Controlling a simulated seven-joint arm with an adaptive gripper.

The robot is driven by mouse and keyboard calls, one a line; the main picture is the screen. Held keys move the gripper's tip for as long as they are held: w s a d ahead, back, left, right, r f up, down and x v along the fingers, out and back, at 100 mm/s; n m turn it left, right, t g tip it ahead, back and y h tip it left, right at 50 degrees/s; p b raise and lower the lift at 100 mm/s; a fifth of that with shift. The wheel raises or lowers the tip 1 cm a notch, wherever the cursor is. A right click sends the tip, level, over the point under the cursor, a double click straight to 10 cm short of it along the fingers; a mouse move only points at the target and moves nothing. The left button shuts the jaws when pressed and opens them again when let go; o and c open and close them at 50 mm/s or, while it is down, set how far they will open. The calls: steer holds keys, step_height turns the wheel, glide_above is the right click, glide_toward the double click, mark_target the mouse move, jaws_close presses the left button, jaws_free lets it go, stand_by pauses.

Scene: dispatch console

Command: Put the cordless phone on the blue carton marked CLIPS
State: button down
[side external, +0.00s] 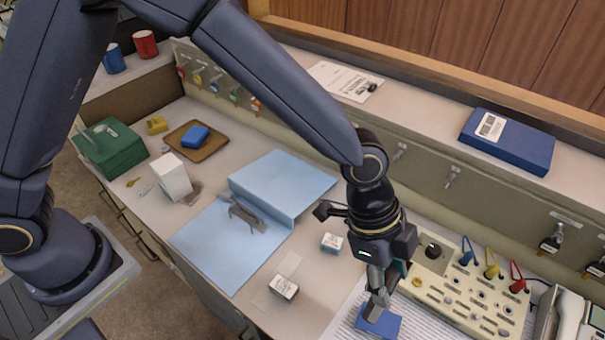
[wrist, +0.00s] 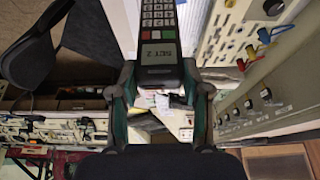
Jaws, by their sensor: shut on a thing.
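The cordless phone (wrist: 158,45) is dark with a keypad and a small screen reading "SET 2"; it sits between the fingertips in the wrist view. My gripper (wrist: 158,78) is shut on it. In the side view my gripper (side external: 377,288) points down near the front edge, above printed sheets and a flat blue item (side external: 380,321). The phone is hard to make out there. Two small cartons with white labelled tops stand to the left of my gripper: a bluish one (side external: 332,243) and a darker-sided one (side external: 284,289). Their lettering is too small to read.
A beige switch panel (side external: 465,290) with coloured levers stands right of my gripper. A larger blue box (side external: 507,141) with a barcode label lies on the back shelf. Bare desk surrounds the small cartons.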

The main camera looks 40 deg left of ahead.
step_height(320, 180, down, 6)
steer(key=w+d, duration=0.2)
steer(key=shift+f, duration=0.2)
steer(key=c, duration=0.5)
jaws_free()
steer(key=shift+c, duration=0.2)
